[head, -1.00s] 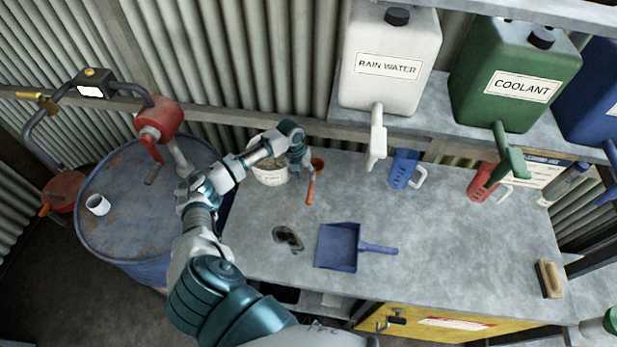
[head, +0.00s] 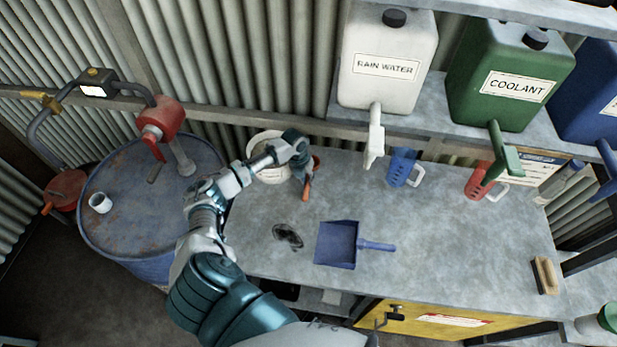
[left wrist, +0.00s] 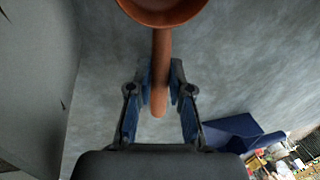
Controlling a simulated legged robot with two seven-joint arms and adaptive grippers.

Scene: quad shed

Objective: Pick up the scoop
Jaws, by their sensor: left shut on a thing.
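The scoop (left wrist: 161,52) is orange-brown, with a round bowl at the top edge of the left wrist view and a handle pointing toward my gripper. My left gripper (left wrist: 157,95) is shut on the handle, with a blue finger pad on each side. In the head view the left gripper (head: 303,180) is beside the white bucket, and the scoop's handle (head: 307,192) shows below it. The gripper hides most of the scoop there. Whether the scoop touches the bench is not clear. My right gripper is not in view.
A white bucket (head: 270,146) stands close behind the left gripper. Blue (head: 402,167) and red (head: 480,181) jugs stand to the right. The middle of the bench is clear.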

